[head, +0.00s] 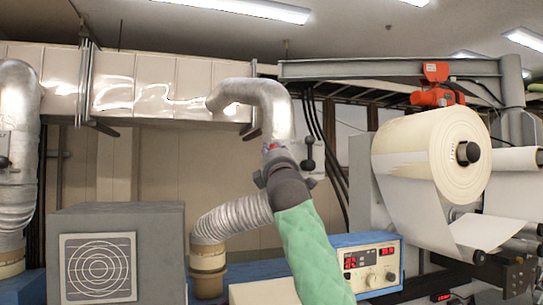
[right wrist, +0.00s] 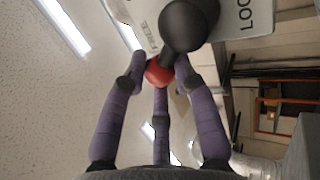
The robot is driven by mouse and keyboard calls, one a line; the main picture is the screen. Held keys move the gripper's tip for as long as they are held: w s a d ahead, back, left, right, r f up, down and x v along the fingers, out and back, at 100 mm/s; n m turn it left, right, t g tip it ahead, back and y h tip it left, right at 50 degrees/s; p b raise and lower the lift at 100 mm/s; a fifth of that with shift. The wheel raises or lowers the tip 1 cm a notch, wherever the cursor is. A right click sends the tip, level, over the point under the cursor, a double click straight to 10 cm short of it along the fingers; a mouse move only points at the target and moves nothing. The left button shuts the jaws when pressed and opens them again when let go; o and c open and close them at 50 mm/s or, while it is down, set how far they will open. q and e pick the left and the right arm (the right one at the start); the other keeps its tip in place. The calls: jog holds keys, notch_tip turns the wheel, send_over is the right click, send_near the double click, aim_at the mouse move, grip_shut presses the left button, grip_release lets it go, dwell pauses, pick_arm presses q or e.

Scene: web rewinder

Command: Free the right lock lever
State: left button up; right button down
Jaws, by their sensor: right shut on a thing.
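My right gripper (head: 272,150) is raised in front of the silver bent duct in the head view. In the right wrist view its three purple fingers (right wrist: 159,72) are closed round a red knob (right wrist: 158,71). The right lock lever's black ball (right wrist: 189,24) is beside the red knob, in front of a pale plate (right wrist: 256,14) with partly hidden lettering that reads like FREE and LOCK. In the head view black lever parts (head: 307,165) show just right of the gripper. My left gripper is not in view.
The silver bent duct (head: 265,97) rises behind the gripper, with a flexible hose (head: 232,219) below. A blue control box (head: 368,262) and a large paper roll (head: 425,153) stand to the right. A grey cabinet (head: 160,225) stands at left. Black cables hang behind the lever.

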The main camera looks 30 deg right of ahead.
jog(key=shift+d+r+m+g+h+p, duration=0.15)
jog(key=shift+r+m+g+h+p, duration=0.2)
jog(key=shift+m, duration=0.45)
jog(key=shift+d+m+g+h+p, duration=0.15)
jog(key=shift+m+g+h, duration=0.25)
jog(key=shift+m, duration=0.4)
jog(key=shift+s, duration=0.1)
jog(key=c, duration=1.2)
grip_release()
jog(key=shift+c, duration=0.2)
jog(key=shift+s+a+f, duration=0.1)
jog(key=shift+s+f, duration=0.05)
jog(key=shift+s, duration=0.2)
jog(key=s+a, duration=0.6)
jog(key=s, duration=0.4)
jog(key=shift+s+f, duration=0.15)
jog(key=shift+s, duration=0.2)
